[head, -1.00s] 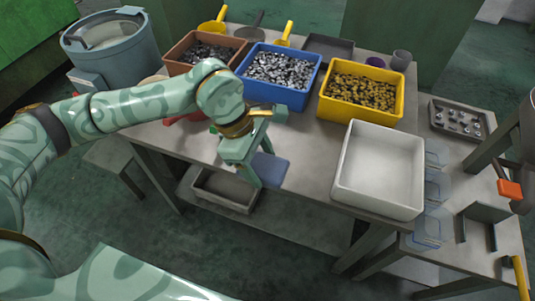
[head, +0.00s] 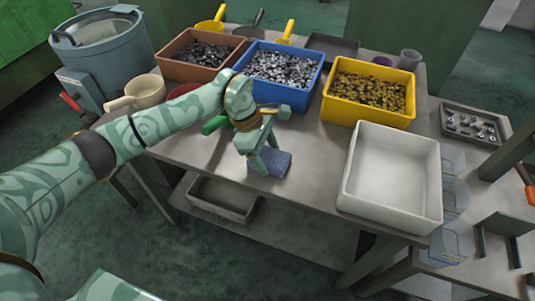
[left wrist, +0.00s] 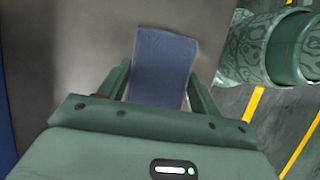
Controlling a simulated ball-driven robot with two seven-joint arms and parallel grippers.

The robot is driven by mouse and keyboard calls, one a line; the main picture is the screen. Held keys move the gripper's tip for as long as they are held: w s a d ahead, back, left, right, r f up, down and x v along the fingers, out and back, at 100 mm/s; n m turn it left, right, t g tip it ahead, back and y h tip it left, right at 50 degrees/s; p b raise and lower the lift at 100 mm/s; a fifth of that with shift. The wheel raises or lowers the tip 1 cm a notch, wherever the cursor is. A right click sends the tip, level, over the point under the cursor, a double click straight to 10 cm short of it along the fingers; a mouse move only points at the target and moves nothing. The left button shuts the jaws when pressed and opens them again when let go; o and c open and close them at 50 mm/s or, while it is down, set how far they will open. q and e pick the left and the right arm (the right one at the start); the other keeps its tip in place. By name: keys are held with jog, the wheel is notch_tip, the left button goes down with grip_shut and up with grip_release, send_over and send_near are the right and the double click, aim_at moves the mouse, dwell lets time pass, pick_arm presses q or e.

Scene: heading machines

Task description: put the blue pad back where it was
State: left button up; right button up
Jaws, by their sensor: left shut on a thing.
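The blue pad (head: 279,165) shows in the head view at the front edge of the grey table (head: 310,187). My left gripper (head: 264,163) is shut on it, with the fingers pointing down. In the left wrist view the pad (left wrist: 164,62) stands between the two fingers, its far end reaching over a grey surface. Whether the pad touches the tabletop or is held just above it, I cannot tell. My right gripper is not in view.
Brown (head: 188,62), blue (head: 285,94) and yellow (head: 342,112) bins of small parts line the back. An empty white bin (head: 372,207) stands at the right. The table between pad and white bin is clear.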

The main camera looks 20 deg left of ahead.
pick_arm(q)
jog(key=shift+r, duration=0.15)
jog(key=o, duration=0.9)
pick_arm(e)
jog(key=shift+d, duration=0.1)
pick_arm(q)
jog(key=p+v, duration=0.3)
jog(key=v, duration=0.9)
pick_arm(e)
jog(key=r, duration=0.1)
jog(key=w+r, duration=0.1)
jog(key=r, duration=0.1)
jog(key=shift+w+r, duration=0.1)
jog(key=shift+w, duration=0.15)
